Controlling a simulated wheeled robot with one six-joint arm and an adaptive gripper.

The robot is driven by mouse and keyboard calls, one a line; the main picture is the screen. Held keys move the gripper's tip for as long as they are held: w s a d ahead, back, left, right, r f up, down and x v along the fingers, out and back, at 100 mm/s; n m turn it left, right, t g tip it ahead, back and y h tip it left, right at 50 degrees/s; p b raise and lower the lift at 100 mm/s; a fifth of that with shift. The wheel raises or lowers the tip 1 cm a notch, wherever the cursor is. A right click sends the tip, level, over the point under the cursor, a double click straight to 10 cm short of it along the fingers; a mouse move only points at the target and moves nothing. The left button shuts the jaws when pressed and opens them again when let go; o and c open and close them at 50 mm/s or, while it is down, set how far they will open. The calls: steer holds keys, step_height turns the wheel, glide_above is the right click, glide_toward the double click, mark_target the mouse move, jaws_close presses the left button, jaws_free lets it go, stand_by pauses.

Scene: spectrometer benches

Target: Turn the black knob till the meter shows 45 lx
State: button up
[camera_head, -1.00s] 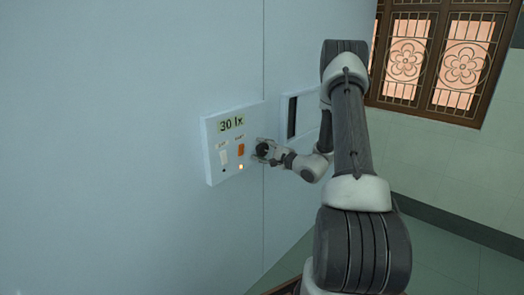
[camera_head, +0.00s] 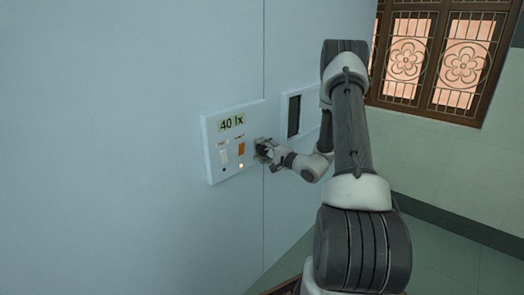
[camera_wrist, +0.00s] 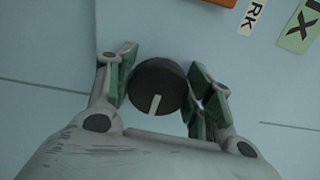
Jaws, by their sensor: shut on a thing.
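The black knob (camera_wrist: 157,83) shows in the wrist view between the two green-padded fingers of my gripper (camera_wrist: 160,88). A pale mark on its face points down and slightly left in that view. My gripper is shut on the knob. In the head view my gripper (camera_head: 262,150) is at the right side of the white panel and mostly hides the knob. The meter (camera_head: 231,123) at the top of the panel reads 40 lx.
The white panel (camera_head: 213,165) is on a pale wall. It carries a white switch (camera_head: 224,156), an orange switch (camera_head: 241,149) and a lit lamp (camera_head: 241,166). A latticed window (camera_head: 435,60) is farther right.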

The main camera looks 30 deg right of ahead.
steer(key=o, duration=1)
steer(key=v, duration=1.2)
steer(key=shift+m, duration=0.3)
